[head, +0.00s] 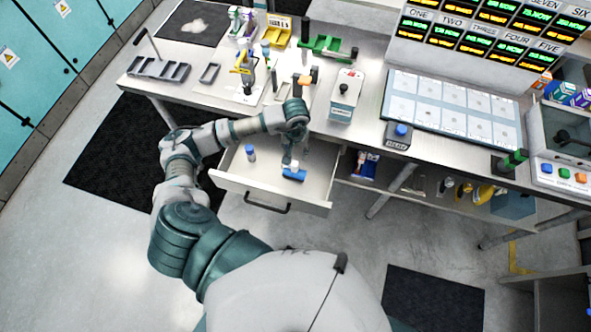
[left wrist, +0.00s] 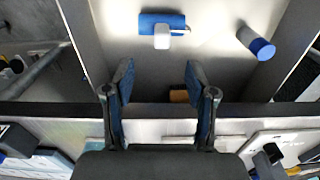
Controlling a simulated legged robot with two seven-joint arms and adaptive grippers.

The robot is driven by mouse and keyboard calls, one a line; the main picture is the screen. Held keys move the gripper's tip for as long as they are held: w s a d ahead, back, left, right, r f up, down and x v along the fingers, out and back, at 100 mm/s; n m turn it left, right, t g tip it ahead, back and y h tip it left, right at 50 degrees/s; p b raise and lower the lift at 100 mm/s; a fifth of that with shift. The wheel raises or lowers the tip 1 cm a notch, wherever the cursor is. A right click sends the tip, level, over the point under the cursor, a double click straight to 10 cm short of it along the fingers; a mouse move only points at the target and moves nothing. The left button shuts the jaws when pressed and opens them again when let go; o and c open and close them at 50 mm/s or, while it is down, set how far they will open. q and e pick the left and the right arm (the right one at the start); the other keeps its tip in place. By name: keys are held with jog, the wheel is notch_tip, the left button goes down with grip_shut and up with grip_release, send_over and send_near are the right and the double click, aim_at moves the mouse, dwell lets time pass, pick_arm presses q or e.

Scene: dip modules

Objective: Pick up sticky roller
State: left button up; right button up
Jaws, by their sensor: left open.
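A blue bar with a white part (head: 294,174), which looks like the sticky roller, lies in the open drawer (head: 232,182). It also shows in the left wrist view (left wrist: 176,20), at the top centre, beyond the fingertips. My left gripper (head: 291,161) is over the drawer and partly covers the roller's white part in the head view. In the left wrist view my left gripper (left wrist: 159,72) has its two fingers wide apart, with nothing between them. My right gripper is in neither view.
The table (head: 330,128) above the drawer holds tools, a grey-red box (head: 345,95) and a gridded board (head: 452,107).

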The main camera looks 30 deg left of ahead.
pick_arm(q)
send_over(294, 163)
jog(key=f, duration=0.5)
jog(key=shift+w+d+p, duration=0.15)
jog(key=shift+d+p, duration=0.15)
jog(key=shift+d, duration=0.1)
jog(key=shift+a+f, duration=0.35)
jog(key=shift+f, duration=0.15)
notch_tip(294, 163, down, 4)
jog(key=shift+a+r+p, duration=0.1)
jog(key=shift+p, duration=0.6)
jog(key=shift+f, duration=0.4)
jog(key=shift+d, duration=0.35)
jog(key=shift+c, duration=0.5)
jog(key=c, duration=0.8)
grip_shut()
jog(key=shift+a, duration=0.25)
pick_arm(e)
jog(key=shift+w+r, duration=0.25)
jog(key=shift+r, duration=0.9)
